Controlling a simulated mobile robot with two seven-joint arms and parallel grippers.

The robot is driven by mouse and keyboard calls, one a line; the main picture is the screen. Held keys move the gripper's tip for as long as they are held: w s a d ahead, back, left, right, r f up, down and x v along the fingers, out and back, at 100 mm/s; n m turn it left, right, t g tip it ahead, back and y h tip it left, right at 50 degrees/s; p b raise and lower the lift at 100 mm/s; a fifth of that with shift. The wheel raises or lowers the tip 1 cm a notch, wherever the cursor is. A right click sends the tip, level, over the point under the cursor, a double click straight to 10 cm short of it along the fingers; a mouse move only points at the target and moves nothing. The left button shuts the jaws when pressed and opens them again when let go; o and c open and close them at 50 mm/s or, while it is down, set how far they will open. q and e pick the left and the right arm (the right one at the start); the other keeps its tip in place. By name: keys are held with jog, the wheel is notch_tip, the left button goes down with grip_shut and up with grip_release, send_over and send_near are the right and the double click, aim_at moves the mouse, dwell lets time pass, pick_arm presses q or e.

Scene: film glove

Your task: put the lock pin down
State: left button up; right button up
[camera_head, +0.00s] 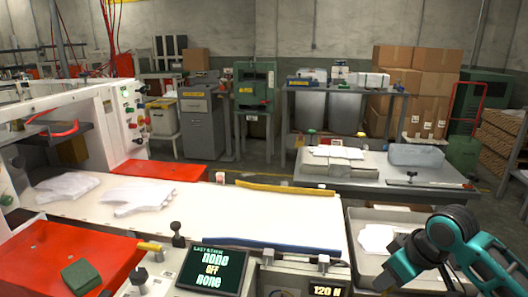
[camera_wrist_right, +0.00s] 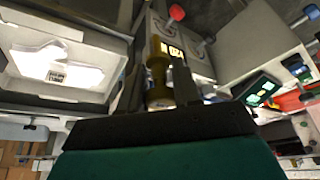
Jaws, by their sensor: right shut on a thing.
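My right gripper (camera_head: 388,278) is low at the right of the head view, over the near side of the grey bin. In the right wrist view the gripper (camera_wrist_right: 168,72) is shut on a brass-coloured cylindrical piece (camera_wrist_right: 157,80), which looks like the lock pin. The pin's far end is partly hidden among the dark fingers. In the head view I cannot make out the pin at the gripper. My left gripper is not in view.
A grey table (camera_head: 440,188) stands behind. The bed's middle is clear.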

jog(key=s+a+r+m+h+p, duration=0.2)
jog(key=s+a+r+m, duration=0.3)
jog(key=a+r, duration=0.3)
jog(key=shift+s+a+t, duration=0.3)
jog(key=shift+s+a, duration=0.1)
jog(key=shift+s, duration=0.05)
